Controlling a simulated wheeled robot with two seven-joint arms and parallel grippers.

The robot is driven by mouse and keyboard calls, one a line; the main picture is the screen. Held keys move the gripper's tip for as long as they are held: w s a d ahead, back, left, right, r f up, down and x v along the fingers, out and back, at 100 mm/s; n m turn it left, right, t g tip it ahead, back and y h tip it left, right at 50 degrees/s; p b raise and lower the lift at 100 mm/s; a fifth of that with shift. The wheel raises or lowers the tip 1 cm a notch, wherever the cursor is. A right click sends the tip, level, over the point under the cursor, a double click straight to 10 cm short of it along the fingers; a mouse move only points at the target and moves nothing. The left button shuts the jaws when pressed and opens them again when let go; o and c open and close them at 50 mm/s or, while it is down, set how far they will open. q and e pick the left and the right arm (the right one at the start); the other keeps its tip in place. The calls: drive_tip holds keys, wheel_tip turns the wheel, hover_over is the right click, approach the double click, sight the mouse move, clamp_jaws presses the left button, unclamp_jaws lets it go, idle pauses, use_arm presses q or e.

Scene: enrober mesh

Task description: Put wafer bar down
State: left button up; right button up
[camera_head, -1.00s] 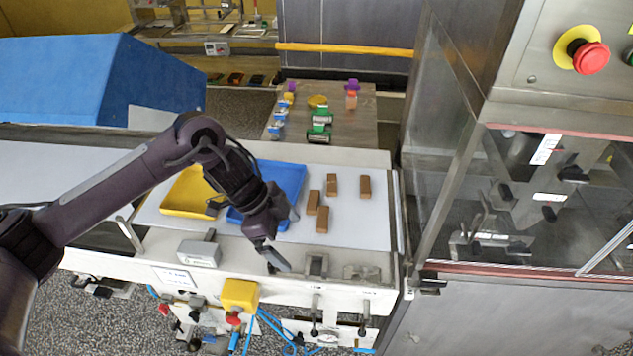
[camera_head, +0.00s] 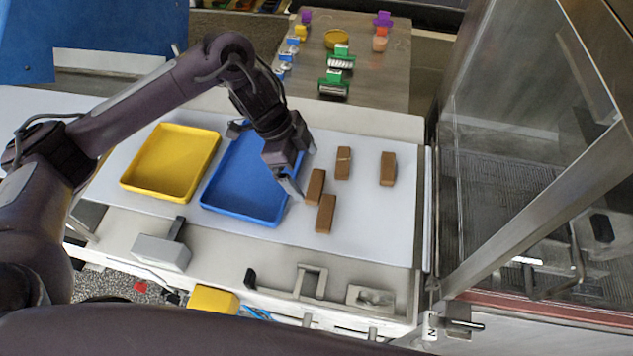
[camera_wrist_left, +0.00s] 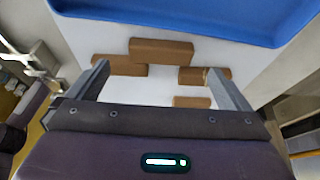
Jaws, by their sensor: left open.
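Several brown wafer bars lie on the white belt surface: the front one (camera_head: 325,213), a left one (camera_head: 314,187) close beside it, a back one (camera_head: 343,163) and a right one (camera_head: 388,169). My left gripper (camera_head: 303,170) is open and empty, over the right edge of the blue tray and just left of the nearest bars. In the left wrist view, one bar (camera_wrist_left: 162,50) lies ahead between the open fingers, with others around it. My right gripper is not in view.
A blue tray (camera_head: 226,208) and a yellow tray (camera_head: 128,183) stand left of the bars; both look empty. A glass-walled machine (camera_head: 510,150) stands on the right. A wooden table (camera_head: 395,75) with small coloured items is behind. The belt's front right is clear.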

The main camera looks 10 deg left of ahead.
sight(316, 184)
use_arm(q)
drive_tip(key=x, duration=0.5)
drive_tip(key=shift+d+p, duration=0.15)
drive_tip(key=shift+p, duration=0.2)
drive_tip(key=c, duration=0.8)
drive_tip(key=shift+w, duration=0.1)
